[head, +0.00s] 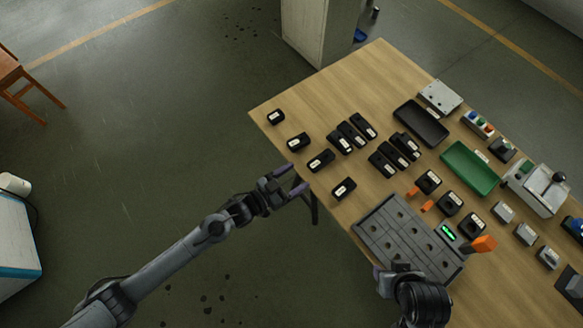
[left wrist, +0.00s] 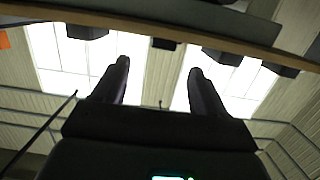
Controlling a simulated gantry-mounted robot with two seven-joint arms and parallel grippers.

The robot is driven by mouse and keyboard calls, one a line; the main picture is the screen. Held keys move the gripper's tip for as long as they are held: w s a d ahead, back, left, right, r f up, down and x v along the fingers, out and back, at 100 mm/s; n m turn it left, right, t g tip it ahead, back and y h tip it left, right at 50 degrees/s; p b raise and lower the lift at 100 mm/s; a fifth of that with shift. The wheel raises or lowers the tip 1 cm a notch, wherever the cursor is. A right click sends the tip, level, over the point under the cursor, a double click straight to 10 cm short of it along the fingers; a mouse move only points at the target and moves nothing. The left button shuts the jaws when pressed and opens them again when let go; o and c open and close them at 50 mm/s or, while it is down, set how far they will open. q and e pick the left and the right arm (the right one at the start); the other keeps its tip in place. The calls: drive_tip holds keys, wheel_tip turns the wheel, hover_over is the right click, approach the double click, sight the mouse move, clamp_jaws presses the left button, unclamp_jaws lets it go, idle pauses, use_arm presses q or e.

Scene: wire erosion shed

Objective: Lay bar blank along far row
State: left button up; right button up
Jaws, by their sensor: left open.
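A grey fixture plate (head: 385,222) with rows of round holes lies at the table's near edge. Several black blocks with white labels lie to its upper left, among them a lone one (head: 344,188) and a close group (head: 388,159). I cannot tell which is the bar blank. My left gripper (head: 293,179) is open and empty, just off the table's left edge, short of the lone block. Its two fingers (left wrist: 159,67) also show in the left wrist view with nothing between them. My right gripper (head: 398,270) is at the plate's near edge; its jaws are unclear.
The wooden table (head: 315,110) carries a black tray (head: 421,124), a green tray (head: 470,168), small orange pieces (head: 427,206) and an orange block (head: 484,243). Machine units crowd the right side. Bare wood shows at the far left. The left wrist view shows the table edge (left wrist: 150,22) close by.

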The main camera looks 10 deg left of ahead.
drive_tip(key=shift+d, duration=0.1)
drive_tip(key=o, duration=0.5)
drive_tip(key=shift+c, duration=0.2)
drive_tip(key=shift+o, duration=0.5)
use_arm(q)
drive_tip(key=s+a+r+n+g+y, duration=0.2)
drive_tip(key=s+a+n+g+y, duration=0.1)
drive_tip(key=s+a, duration=0.5)
drive_tip(key=s+a+r+n+g+y, duration=0.3)
drive_tip(key=s+a+g+y, duration=0.2)
drive_tip(key=s, duration=0.9)
drive_tip(key=a+y, duration=0.2)
drive_tip(key=shift+s+a+r+y, duration=0.2)
drive_tip(key=shift+a+r+y, duration=0.1)
drive_tip(key=shift+a, duration=0.1)
drive_tip(key=shift+f, duration=0.1)
use_arm(e)
drive_tip(key=shift+w+r, duration=0.1)
